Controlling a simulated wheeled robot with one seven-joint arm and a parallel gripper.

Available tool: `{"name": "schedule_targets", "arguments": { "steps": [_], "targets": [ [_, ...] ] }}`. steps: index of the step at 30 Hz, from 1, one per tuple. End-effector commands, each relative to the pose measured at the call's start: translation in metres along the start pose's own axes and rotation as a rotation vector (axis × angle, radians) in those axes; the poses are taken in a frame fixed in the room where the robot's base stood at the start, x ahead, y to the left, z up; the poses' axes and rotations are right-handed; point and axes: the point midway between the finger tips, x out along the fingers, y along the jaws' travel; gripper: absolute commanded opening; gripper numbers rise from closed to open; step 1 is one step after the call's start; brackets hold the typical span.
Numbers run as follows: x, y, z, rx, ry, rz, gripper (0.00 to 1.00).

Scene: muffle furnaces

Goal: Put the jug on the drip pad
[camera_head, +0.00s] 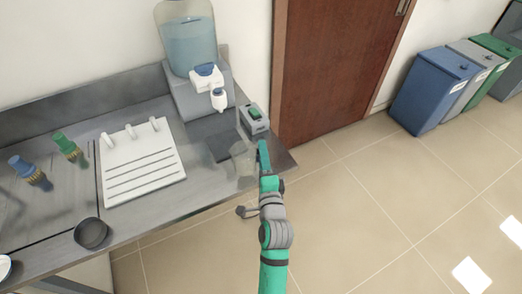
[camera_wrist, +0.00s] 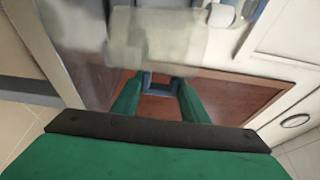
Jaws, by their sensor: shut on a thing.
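The jug (camera_head: 243,156) is clear and hard to see in the head view, at the right end of the counter. In the wrist view the translucent jug (camera_wrist: 165,38) shows just beyond the fingers. My gripper (camera_head: 261,148) is at the jug's right side. In the wrist view my gripper (camera_wrist: 161,92) has its green fingers on either side of a small blue-grey part, apparently the jug's handle. The drip pad (camera_head: 222,146) is a dark square below the water dispenser, left of the jug. The jug appears beside its right front edge; whether they touch is unclear.
The water dispenser (camera_head: 196,82) stands behind the pad, its tap overhanging. A small grey-green device (camera_head: 254,121) sits close behind my gripper. A white grooved rack (camera_head: 142,163), brushes (camera_head: 68,147) and a dark bowl (camera_head: 90,233) lie left. The counter ends just right of the jug.

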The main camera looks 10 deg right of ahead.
Motion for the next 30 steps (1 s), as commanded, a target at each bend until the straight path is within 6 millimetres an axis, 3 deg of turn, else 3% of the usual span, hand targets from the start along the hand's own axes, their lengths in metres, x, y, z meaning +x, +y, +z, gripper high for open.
{"name": "schedule_targets", "arguments": {
  "steps": [30],
  "targets": [
    [0.077, 0.016, 0.031, -0.001, -0.007, -0.001, 0.18]
  ]
}}
